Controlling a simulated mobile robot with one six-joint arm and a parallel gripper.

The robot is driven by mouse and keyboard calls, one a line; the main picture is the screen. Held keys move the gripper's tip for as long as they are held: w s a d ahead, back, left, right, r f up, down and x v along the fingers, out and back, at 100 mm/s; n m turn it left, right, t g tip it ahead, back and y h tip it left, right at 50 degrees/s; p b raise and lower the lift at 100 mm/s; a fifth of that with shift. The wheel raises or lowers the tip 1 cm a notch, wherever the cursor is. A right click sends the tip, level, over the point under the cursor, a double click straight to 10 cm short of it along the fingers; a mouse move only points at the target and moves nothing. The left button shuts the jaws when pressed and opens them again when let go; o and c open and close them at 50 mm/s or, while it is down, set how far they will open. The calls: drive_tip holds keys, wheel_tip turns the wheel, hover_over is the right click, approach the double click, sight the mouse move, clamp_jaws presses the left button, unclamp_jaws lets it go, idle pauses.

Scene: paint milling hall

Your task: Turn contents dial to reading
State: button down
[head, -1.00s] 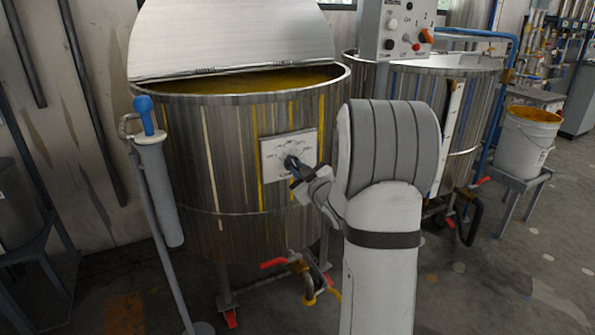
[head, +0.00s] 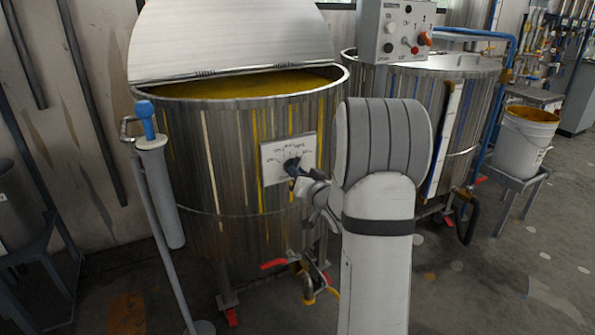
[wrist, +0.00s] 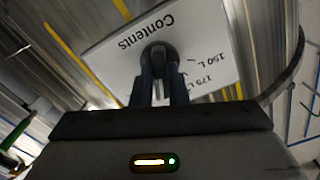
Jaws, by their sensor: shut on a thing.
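The contents dial is a dark knob (head: 291,165) on a white plate (head: 275,173) fixed to the front of a steel vat. In the wrist view the plate (wrist: 110,50) shows the word "Contents" and the marks "150 L" and "175 L", turned nearly upside down. The knob (wrist: 159,54) sits between the tips of my gripper (wrist: 162,80), which is shut on it. In the head view my gripper (head: 298,176) reaches the knob from the lower right. Which mark the knob points at cannot be told.
The open vat (head: 225,195) holds yellow-brown liquid under a raised lid (head: 230,40). A grey control box (head: 405,30) stands behind my arm. A white bucket (head: 525,145) is at right, and a blue-topped grey tube (head: 160,190) at left.

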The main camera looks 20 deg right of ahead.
drive_tip(key=shift+f+m+p, duration=0.1)
drive_tip(key=shift+m+p, duration=1.3)
drive_tip(key=shift+m, duration=2.3)
drive_tip(key=c, duration=1.4)
unclamp_jaws()
drive_tip(key=shift+c, duration=0.2)
drive_tip(key=shift+s, duration=0.1)
drive_tip(key=s, duration=0.7)
drive_tip(key=shift+s+d+p, duration=0.15)
drive_tip(key=shift+s+p, duration=0.15)
drive_tip(key=shift+s, duration=0.05)
